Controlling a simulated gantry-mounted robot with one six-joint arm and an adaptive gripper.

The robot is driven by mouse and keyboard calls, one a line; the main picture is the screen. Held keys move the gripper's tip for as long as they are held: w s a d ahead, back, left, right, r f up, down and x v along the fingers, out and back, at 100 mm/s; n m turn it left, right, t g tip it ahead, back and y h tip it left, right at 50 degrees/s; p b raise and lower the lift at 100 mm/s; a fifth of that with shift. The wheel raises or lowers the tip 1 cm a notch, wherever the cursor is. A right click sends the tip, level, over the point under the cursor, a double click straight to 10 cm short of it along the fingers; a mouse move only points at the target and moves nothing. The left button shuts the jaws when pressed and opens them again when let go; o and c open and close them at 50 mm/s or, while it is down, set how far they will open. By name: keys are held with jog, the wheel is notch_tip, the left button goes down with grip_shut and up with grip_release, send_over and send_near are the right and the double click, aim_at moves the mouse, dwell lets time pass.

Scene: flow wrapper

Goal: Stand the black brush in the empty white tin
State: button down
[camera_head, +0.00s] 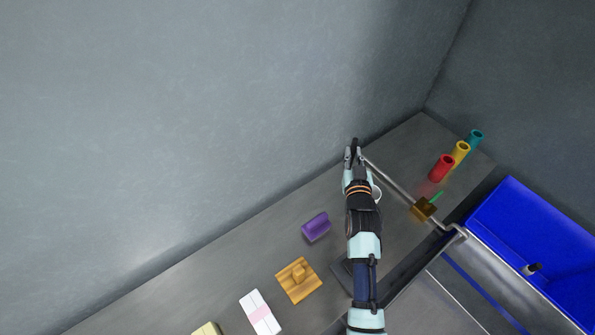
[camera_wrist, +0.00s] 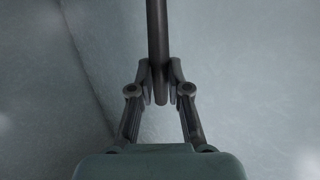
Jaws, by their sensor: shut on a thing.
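My gripper (camera_head: 352,158) is at the far side of the counter, in front of the grey wall. It is shut on the black brush (camera_head: 355,144), only a short dark part of which shows in the head view. In the wrist view my gripper (camera_wrist: 161,92) pinches the brush's dark shaft (camera_wrist: 157,40) near its end, and the shaft runs up out of the picture. A white tin (camera_head: 377,194) stands just right of my arm, mostly hidden behind it; its inside cannot be seen. The brush is apart from the tin.
Red (camera_head: 441,168), yellow (camera_head: 460,151) and teal (camera_head: 475,137) tins stand at the right. A purple piece (camera_head: 316,227) and a wooden piece (camera_head: 298,281) lie left of my arm.

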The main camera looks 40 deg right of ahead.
jog(key=s+d+r+m+g+h, duration=0.1)
jog(key=s+d+r+m+h, duration=0.2)
jog(key=s+d, duration=0.4)
notch_tip(320, 180, down, 13)
jog(key=a+n+b, duration=0.1)
jog(key=b, duration=1)
jog(key=shift+s+a+f+b, duration=0.15)
jog(key=shift+s+a+b, duration=0.15)
jog(key=shift+s, duration=0.1)
jog(key=c, duration=1)
grip_release()
jog(key=shift+c, duration=0.2)
jog(key=v, duration=1.2)
jog(key=shift+r, duration=0.35)
